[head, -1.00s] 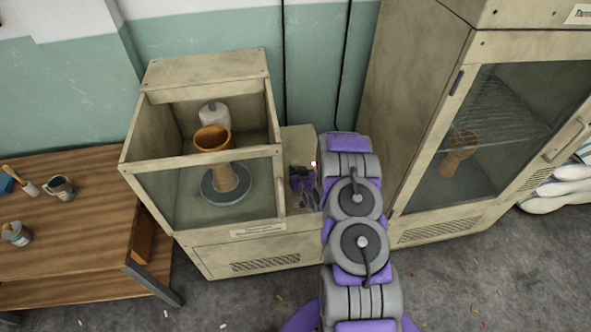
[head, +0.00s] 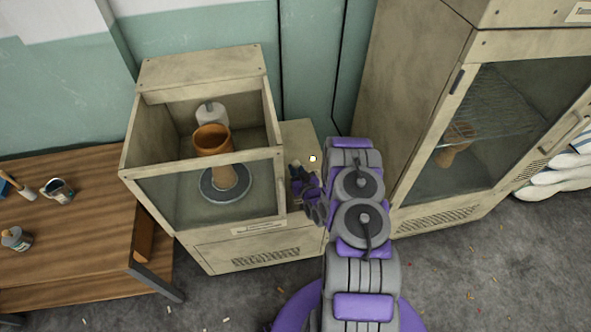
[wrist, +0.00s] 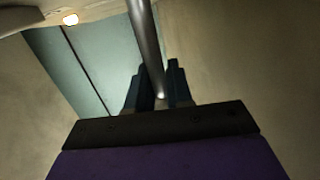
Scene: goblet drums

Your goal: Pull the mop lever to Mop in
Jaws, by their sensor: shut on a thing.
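A grey metal lever rod (wrist: 145,40) runs down between the dark fingers of my gripper (wrist: 153,88) in the wrist view. The fingers are shut on it. In the head view my gripper (head: 297,174) is at the right side of the wooden-framed cabinet, over its side ledge (head: 300,135). The lever is not clear in the head view, where my gripper and arm cover that area. Inside the glass-fronted cabinet (head: 222,277), a brown clay goblet drum (head: 212,140) stands upright on a round grey disc (head: 207,191). A white cylinder (head: 210,113) is behind it.
A tall glass-doored cabinet (head: 410,100) stands close on the right, with a brown drum (head: 455,147) inside. A wooden table (head: 90,240) with a mug (head: 60,190) and a jar (head: 16,238) is at left. White sacks (head: 560,175) lie at far right.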

